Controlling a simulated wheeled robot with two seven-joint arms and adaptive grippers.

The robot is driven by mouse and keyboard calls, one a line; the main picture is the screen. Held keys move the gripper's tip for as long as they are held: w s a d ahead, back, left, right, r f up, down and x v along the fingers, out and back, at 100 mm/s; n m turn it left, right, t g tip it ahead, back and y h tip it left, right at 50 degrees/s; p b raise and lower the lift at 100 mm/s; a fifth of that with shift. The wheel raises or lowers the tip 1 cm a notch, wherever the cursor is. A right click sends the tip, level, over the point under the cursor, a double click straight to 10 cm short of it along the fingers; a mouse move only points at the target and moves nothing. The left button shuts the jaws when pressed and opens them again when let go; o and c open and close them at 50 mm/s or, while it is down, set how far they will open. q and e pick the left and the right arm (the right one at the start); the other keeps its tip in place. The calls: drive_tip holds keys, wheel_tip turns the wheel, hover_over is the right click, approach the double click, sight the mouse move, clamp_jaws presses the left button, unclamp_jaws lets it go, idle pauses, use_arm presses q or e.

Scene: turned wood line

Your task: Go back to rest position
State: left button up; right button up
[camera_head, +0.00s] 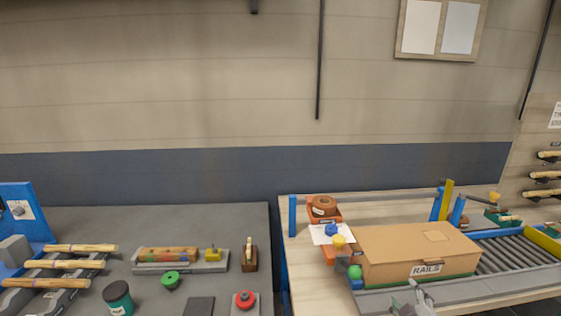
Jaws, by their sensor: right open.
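My right gripper (413,299) shows at the bottom edge, right of centre, in front of the cardboard box (420,249) labelled RAILS. It is open and nothing shows between its fingers. Most of its arm is below the picture. My left gripper is not in view.
A grey bench (200,228) at left carries turned wooden rods (80,248) on a rack, a red button (245,299) and a dark green jar (117,297). The light wood table (300,262) at right holds the box, orange bins (323,208) and a roller conveyor (508,256). A gap separates them.

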drive_tip(key=s+a+f+m+g+y, duration=0.25)
drive_tip(key=s+a+f+g, duration=0.35)
drive_tip(key=s, duration=0.3)
drive_tip(key=s+a+f+m+g+y, duration=0.25)
drive_tip(key=s+a+f+g, duration=0.2)
drive_tip(key=s+f, duration=0.45)
wheel_tip(320, 180, down, 33)
drive_tip(key=s+h, duration=0.1)
drive_tip(key=s, duration=0.1)
drive_tip(key=s+d+f, duration=0.3)
drive_tip(key=s+f, duration=0.6)
drive_tip(key=s, duration=0.1)
drive_tip(key=s+d+f+g, duration=0.1)
drive_tip(key=s+d+f, duration=0.2)
drive_tip(key=s+f, duration=0.7)
drive_tip(key=shift+s+d+h, duration=0.3)
drive_tip(key=shift+s+d, duration=0.1)
drive_tip(key=shift+s, duration=0.2)
drive_tip(key=shift+g, duration=0.25)
